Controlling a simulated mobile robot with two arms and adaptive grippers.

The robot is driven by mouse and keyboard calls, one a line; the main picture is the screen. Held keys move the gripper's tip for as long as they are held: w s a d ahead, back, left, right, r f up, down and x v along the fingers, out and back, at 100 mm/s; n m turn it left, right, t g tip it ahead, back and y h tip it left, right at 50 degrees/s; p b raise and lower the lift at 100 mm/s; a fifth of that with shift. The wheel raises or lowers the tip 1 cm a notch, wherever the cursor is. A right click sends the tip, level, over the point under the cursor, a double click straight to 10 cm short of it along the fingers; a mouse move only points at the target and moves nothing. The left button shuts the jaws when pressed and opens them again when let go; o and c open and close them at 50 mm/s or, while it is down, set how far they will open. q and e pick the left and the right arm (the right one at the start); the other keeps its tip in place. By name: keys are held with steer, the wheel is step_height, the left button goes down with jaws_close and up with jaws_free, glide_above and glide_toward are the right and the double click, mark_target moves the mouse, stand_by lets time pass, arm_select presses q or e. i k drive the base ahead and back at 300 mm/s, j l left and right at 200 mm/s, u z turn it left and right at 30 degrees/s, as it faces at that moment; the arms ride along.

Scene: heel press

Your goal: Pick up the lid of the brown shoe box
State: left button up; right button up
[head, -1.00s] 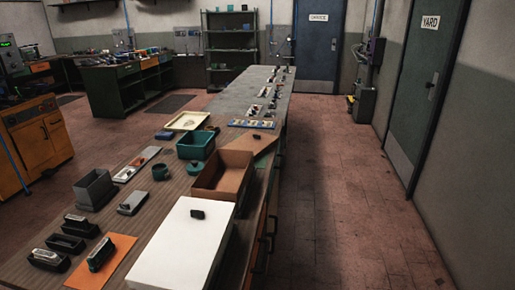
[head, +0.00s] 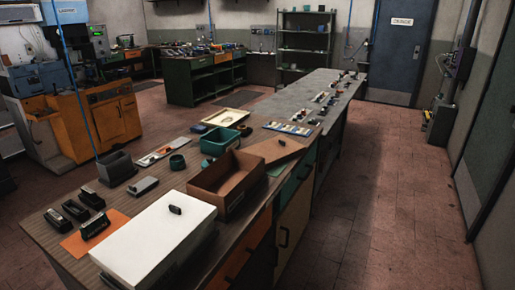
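The brown shoe box (head: 222,198) stands open on the long workbench, near its right edge, just beyond a large white box. A flat brown piece (head: 277,150), which looks like its lid, lies on the bench just beyond the open box. It reaches towards the bench's right edge. I cannot tell whether it touches the box. Neither of my grippers is in view.
The white box (head: 140,255) has a small black object (head: 175,210) on top. A teal bin (head: 218,141), a grey bin (head: 115,170) and a cream tray (head: 226,117) stand on the workbench (head: 160,198). Clear tiled floor (head: 370,215) lies to its right.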

mark_target(277, 150)
steer(key=i+l+u, duration=0.3)
steer(key=l, duration=0.3)
steer(key=i+l+u, duration=0.35)
steer(key=l, duration=0.3)
steer(key=l+u, duration=0.15)
steer(key=l, duration=0.2)
